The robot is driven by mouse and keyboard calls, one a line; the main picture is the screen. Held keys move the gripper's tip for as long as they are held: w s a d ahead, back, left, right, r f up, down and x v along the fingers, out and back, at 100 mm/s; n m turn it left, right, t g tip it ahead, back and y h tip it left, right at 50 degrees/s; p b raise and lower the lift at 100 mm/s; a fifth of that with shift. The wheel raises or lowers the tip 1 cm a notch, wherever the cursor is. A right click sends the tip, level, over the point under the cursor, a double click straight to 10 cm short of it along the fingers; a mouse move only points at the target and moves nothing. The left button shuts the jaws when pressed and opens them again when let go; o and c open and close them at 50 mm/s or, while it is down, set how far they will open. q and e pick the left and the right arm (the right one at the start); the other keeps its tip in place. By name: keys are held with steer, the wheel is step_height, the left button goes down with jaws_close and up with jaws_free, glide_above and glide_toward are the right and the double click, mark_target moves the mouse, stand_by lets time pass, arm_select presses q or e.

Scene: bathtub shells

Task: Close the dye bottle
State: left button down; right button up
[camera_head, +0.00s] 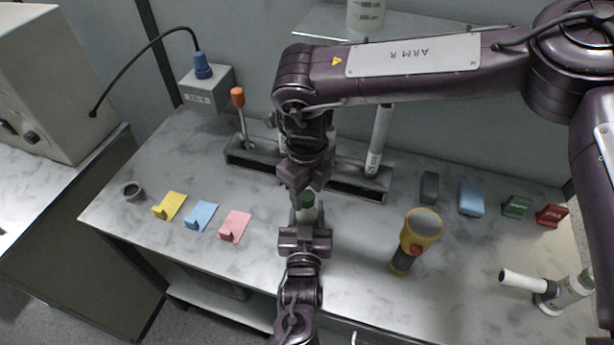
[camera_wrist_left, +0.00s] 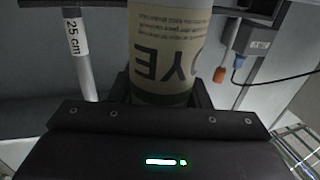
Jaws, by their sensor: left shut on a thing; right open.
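The dye bottle stands in my left gripper (camera_head: 306,216), which is shut on it; its green top (camera_head: 307,199) shows in the head view. In the left wrist view the bottle's label (camera_wrist_left: 168,50), with large letters reading DYE upside down, fills the space between the fingers (camera_wrist_left: 165,96). My right gripper (camera_head: 304,186) is open and points down directly above the bottle's top. Its fingers partly hide the top, so I cannot tell whether they touch it or whether the green part is a separate cap.
A dark rack (camera_head: 358,188) with upright tools stands behind the grippers. The bench front is mostly clear.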

steer(key=shift+f, duration=0.3)
jaws_close()
steer(key=m, duration=1.1)
steer(key=shift+m, duration=0.3)
steer(key=shift+o, duration=0.4)
jaws_free()
